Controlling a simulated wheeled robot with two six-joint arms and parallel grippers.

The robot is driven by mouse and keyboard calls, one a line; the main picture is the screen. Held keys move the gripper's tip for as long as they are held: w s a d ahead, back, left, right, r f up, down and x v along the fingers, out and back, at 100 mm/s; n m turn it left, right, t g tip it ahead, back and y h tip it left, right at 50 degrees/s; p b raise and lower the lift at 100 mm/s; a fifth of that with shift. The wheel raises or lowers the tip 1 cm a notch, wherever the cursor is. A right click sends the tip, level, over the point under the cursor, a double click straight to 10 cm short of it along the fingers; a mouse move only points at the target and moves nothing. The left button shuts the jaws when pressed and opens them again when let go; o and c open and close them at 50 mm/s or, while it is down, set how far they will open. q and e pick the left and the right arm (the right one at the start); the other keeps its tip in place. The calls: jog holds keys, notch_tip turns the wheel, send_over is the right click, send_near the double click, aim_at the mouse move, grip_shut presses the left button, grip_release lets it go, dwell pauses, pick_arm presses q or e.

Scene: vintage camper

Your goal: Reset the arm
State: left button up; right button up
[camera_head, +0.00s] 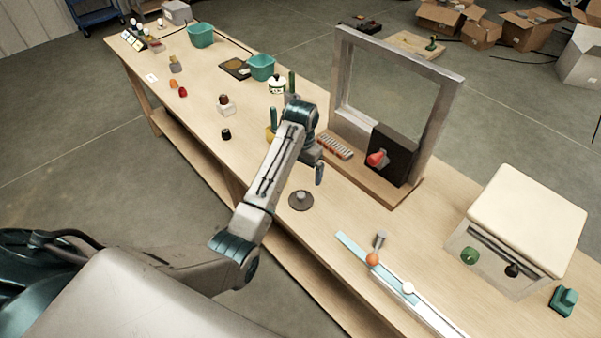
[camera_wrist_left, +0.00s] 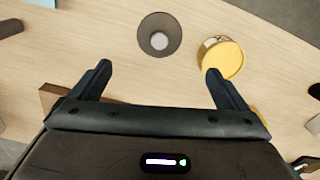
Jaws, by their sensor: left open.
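My left arm comes in from the left over the long wooden workbench. My left gripper (camera_head: 318,172) hangs over the bench, mostly hidden by its own wrist, with one dark finger showing. In the left wrist view the gripper (camera_wrist_left: 158,72) has its two fingers wide apart with nothing between them. A dark round disc with a grey knob (camera_head: 300,207) lies on the bench near it and shows ahead of the fingertips in the wrist view (camera_wrist_left: 172,30). A yellow round container (camera_wrist_left: 222,57) is beside one fingertip; whether they touch cannot be told. My right gripper is out of view.
A metal frame with a black box and red knob (camera_head: 391,152) stands right of the arm. Green bowls (camera_head: 262,68) and small items lie farther along.

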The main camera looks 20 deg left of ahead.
pick_arm(q)
jog(key=s+a+f+t, duration=0.1)
jog(key=s+f, duration=0.2)
jog(key=s, duration=0.6)
jog(key=s+f+t, duration=0.1)
jog(key=s+f, duration=0.3)
jog(key=s, duration=0.5)
jog(key=s+r+n+t, duration=0.1)
jog(key=s+r, duration=0.2)
jog(key=s, duration=0.6)
jog(key=s+r+t, duration=0.1)
jog(key=s+r, duration=0.2)
jog(key=s, duration=0.6)
notch_tip(320, 180, down, 39)
jog(key=a+g+b, duration=0.2)
jog(key=b, duration=0.6)
jog(key=s+f+b, duration=0.3)
jog(key=s+f, duration=0.6)
jog(key=f, duration=0.3)
jog(key=s+a+f+b, duration=0.1)
jog(key=s+f+b, duration=0.2)
jog(key=s+f, duration=0.7)
notch_tip(320, 180, down, 3)
jog(key=shift+a+r+n+g+y, duration=0.1)
jog(key=shift+a+n+g+y, duration=0.05)
jog(key=shift+n+g+y, duration=0.2)
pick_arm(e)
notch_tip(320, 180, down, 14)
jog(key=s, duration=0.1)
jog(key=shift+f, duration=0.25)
